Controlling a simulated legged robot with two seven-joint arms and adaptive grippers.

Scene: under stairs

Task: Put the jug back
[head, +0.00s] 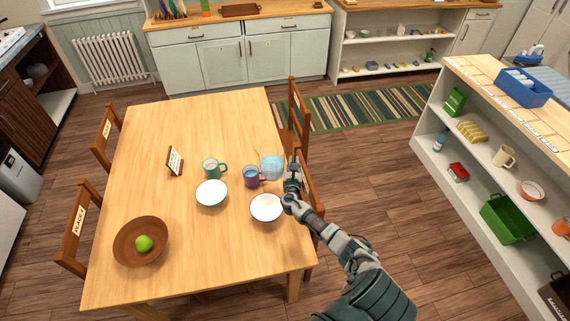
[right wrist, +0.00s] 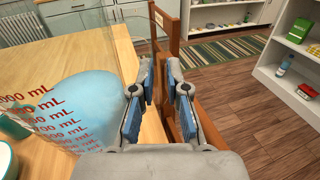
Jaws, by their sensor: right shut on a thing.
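The jug (head: 271,167) is clear with light blue liquid in it, at the right edge of the wooden table (head: 190,260). Red mL marks show on its side in the right wrist view (right wrist: 85,105). My right gripper (head: 293,168) is at the jug's right side, over the table edge. Its two blue-padded fingers (right wrist: 161,85) are close together, shut on the jug; the handle between them is hard to make out. I cannot tell whether the jug's base touches the table. My left gripper is not in view.
A purple mug (head: 252,177), a green mug (head: 211,168) and two white bowls (head: 212,193) (head: 266,207) stand close by. A brown bowl (head: 130,255) holds a green apple. Chairs (head: 299,118) line the table. A white shelf unit (head: 437,160) with several items stands right, across open floor.

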